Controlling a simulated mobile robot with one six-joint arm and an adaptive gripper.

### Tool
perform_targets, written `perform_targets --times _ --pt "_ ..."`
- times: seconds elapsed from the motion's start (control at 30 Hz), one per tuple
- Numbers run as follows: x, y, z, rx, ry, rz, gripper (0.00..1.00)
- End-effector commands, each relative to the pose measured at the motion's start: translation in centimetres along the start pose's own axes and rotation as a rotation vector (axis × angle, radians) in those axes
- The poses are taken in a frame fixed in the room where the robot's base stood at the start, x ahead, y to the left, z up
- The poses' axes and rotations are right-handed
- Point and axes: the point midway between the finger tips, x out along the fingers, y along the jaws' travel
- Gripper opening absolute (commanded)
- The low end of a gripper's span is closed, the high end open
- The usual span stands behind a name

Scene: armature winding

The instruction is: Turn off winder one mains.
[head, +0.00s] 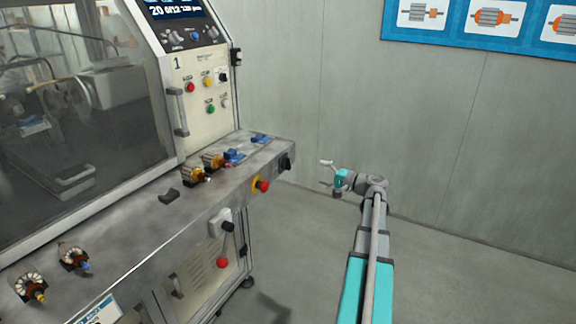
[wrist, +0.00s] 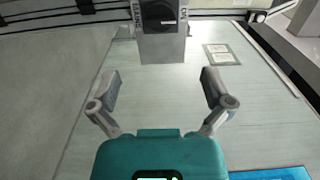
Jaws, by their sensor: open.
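Winder one (head: 208,115) stands at the left of the head view, with a "1" on its cream control panel. The panel carries small red, yellow, green and pale buttons and a black rotary knob (head: 223,76). A grey switch box with a black handle (head: 222,222) is on the front below the bench edge. I cannot read which control is the mains. My gripper (head: 328,178) is right of the bench end, apart from the machine, in free air. In the wrist view my gripper (wrist: 162,88) is open and empty, its two fingers spread wide.
The steel bench ledge (head: 135,228) carries several wound armatures and blue parts. A red emergency button (head: 262,185) sticks out from its front edge. A blue poster (head: 480,30) hangs on the grey wall. The floor right of the machine is clear.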

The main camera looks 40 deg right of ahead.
Motion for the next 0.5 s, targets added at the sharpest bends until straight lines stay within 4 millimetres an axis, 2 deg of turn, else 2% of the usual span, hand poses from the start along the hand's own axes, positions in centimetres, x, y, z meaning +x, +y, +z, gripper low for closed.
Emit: perform_targets --times 0.5 --pt "6.9 0.0 0.0 0.0 -0.003 0.0 1.0"
